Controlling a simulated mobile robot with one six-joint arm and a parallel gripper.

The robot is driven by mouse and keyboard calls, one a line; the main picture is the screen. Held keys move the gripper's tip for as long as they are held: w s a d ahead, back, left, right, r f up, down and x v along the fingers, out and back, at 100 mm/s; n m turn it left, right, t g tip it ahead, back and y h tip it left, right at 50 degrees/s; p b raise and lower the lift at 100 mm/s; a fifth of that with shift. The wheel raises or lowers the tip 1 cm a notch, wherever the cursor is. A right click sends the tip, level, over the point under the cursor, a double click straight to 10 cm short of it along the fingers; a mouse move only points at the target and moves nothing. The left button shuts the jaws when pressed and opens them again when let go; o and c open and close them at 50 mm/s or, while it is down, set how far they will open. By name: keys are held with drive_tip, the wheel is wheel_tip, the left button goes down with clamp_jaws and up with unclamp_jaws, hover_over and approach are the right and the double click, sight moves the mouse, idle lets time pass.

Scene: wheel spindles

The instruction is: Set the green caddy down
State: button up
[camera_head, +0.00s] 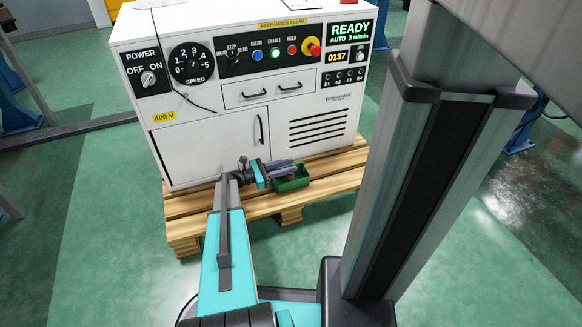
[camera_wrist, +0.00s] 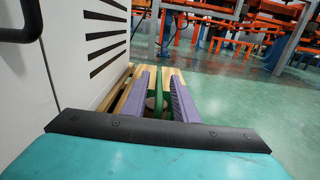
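The green caddy (camera_head: 291,183) is at the front of the machine, over the wooden pallet. In the head view I cannot tell whether its base touches the slats. My gripper (camera_head: 284,168) reaches across the top of the caddy with its two purple fingers. In the wrist view the fingers (camera_wrist: 162,95) stand apart on both sides of the caddy's green handle (camera_wrist: 158,101), with gaps visible beside it. The gripper looks open around the handle. The caddy's inside is mostly hidden by the fingers.
The wooden pallet (camera_head: 335,180) sticks out in front of the white machine (camera_head: 190,138), with bare slats left and right of the caddy. The machine's door handle (camera_head: 261,129) is close behind my gripper. Green floor (camera_head: 330,235) lies clear in front.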

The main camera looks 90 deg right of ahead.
drive_tip(key=p+v, duration=0.4)
drive_tip(key=v, duration=0.6)
drive_tip(key=shift+w, duration=0.25)
drive_tip(key=shift+a+r, duration=0.1)
drive_tip(key=shift+w, duration=0.1)
